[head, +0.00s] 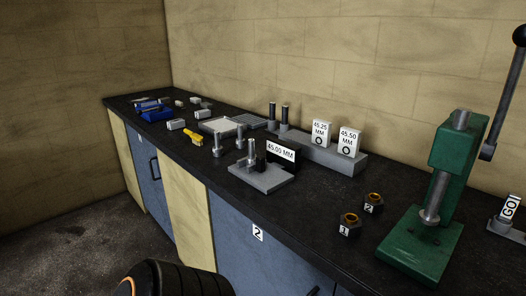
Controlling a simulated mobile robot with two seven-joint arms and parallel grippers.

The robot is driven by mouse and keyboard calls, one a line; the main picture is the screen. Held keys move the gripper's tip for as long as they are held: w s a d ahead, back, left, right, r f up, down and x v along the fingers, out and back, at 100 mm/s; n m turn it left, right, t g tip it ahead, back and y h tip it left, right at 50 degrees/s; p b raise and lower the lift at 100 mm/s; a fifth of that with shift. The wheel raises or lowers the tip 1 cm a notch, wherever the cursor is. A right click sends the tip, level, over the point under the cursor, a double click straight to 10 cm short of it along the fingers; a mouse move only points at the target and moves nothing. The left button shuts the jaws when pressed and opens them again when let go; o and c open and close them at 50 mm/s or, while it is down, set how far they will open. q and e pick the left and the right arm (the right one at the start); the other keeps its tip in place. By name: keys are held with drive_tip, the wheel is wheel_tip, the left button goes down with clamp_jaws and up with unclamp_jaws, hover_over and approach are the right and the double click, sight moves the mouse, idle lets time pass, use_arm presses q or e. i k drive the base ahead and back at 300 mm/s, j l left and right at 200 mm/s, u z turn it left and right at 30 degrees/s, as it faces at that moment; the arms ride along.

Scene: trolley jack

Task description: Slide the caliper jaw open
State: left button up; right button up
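No thing here clearly shows as a caliper with a sliding jaw. A grey plate (263,179) near the front edge of the bench carries upright metal pins and a dark block. A dark-edged sign (281,151) reading "45.05 MM" stands at this plate; I cannot tell whether it is a caliper readout. Neither gripper is in view. A dark rounded part with an orange ring at the bottom left appears to be mine.
The black bench top (300,210) also holds a green press (449,165), two numbered dark nuts (350,225), a grey block (318,150) with "45.25" and "45.50 MM" tags, a yellow-handled tool (192,137) and a blue tray (155,113). The front middle is clear.

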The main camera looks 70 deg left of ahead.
sight(261, 163)
drive_tip(key=k+j+z, duration=0.1)
drive_tip(key=j, duration=0.2)
drive_tip(key=k+j, duration=0.1)
drive_tip(key=j, duration=0.2)
drive_tip(key=k+j+z, duration=0.15)
drive_tip(key=j, duration=0.15)
drive_tip(key=k+j, duration=0.15)
drive_tip(key=j, duration=0.2)
drive_tip(key=k+j, duration=0.1)
drive_tip(key=j, duration=0.25)
drive_tip(key=k+j, duration=0.15)
drive_tip(key=j, duration=0.2)
drive_tip(key=k+j+z, duration=0.1)
drive_tip(key=j, duration=0.25)
drive_tip(key=k+j, duration=0.15)
drive_tip(key=j, duration=0.2)
